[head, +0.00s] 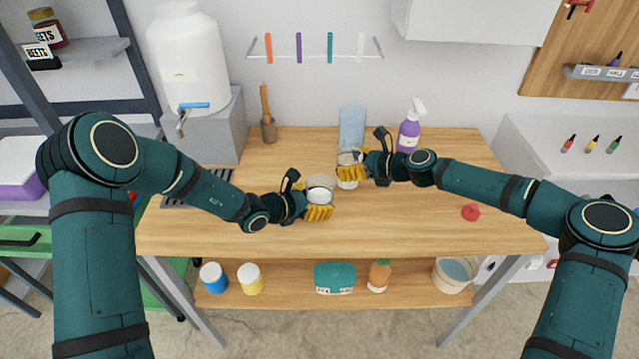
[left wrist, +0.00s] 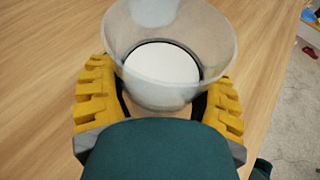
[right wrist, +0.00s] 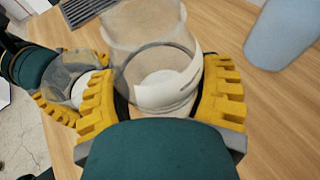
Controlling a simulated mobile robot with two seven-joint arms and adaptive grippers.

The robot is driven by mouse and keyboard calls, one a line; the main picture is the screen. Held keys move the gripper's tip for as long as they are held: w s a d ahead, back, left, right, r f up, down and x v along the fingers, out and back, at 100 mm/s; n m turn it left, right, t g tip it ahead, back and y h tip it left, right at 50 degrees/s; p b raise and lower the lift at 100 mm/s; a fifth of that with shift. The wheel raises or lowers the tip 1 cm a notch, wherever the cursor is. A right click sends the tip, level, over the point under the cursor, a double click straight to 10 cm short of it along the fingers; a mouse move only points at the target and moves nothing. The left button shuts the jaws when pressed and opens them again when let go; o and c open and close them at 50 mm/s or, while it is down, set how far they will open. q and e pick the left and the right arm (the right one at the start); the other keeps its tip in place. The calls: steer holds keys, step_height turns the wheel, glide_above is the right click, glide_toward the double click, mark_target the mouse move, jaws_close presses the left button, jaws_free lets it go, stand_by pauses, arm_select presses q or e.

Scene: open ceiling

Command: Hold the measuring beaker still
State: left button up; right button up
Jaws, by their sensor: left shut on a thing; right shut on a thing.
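My left gripper (head: 313,199) is shut on a clear, wide-mouthed vessel (head: 320,183) near the middle of the wooden table. In the left wrist view this vessel (left wrist: 165,85) has a round white surface inside, low down. My right gripper (head: 350,170) is shut on a second clear vessel (head: 348,158), just behind and right of the first. In the right wrist view this vessel (right wrist: 150,40) shows white in its lower part, with a slanted upper edge. The two vessels are close together but apart. I cannot tell from markings which is the measuring beaker.
A blue upright object (head: 352,126) and a purple spray bottle (head: 410,128) stand behind my right gripper. A wooden-handled tool in a holder (head: 268,130) is at the back left. A red item (head: 470,212) lies at the right. The table's front (head: 400,235) is clear.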

arm_select(q)
steer(key=o, duration=1.1)
steer(key=shift+o, duration=0.2)
